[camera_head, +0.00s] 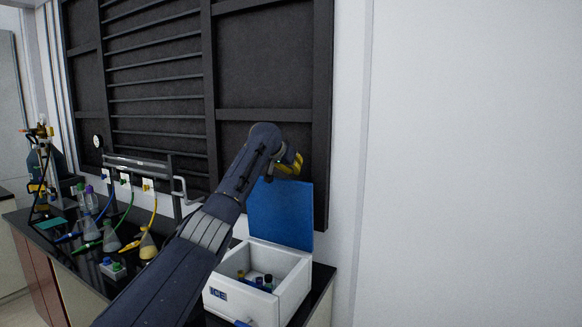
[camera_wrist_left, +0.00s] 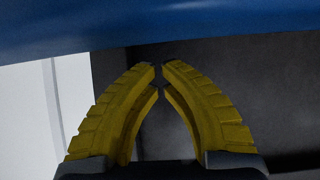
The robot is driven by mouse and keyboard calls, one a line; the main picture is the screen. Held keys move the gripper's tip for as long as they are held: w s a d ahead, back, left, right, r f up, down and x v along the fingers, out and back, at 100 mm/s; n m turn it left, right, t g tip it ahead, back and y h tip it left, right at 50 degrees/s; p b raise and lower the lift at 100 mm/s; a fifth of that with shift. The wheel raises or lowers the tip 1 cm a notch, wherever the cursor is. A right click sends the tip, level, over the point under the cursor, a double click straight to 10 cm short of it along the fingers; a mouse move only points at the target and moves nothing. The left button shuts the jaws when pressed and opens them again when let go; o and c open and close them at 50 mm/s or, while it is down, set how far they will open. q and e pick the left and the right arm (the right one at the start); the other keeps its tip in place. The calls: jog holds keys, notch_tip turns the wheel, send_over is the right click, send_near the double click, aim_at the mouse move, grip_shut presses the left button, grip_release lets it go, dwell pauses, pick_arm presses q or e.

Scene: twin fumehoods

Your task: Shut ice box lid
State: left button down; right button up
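The ice box (camera_head: 262,285) is white with an "ICE" label and stands on the black counter, with several small capped vials inside. Its blue lid (camera_head: 283,213) stands open, roughly upright at the back of the box. My left arm reaches over from the lower left, covering part of the box. My left gripper (camera_head: 292,163) has yellow fingers and is just above or behind the lid's top edge; contact cannot be told. In the left wrist view the fingertips (camera_wrist_left: 162,72) meet with nothing between them, and the blue lid (camera_wrist_left: 150,28) spans the top. My right gripper is out of view.
Flasks with coloured tubing (camera_head: 112,238) and a small rack of capped tubes (camera_head: 113,268) stand on the counter to the left. A stand with glassware (camera_head: 42,170) is farther left. A dark framed panel (camera_head: 265,70) is on the wall behind the lid.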

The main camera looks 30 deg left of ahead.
pick_arm(q)
jog(key=shift+s+a+f, duration=0.1)
jog(key=shift+s+f, duration=0.3)
jog(key=shift+s, duration=0.45)
jog(key=shift+s+f, duration=0.35)
jog(key=shift+s, duration=0.5)
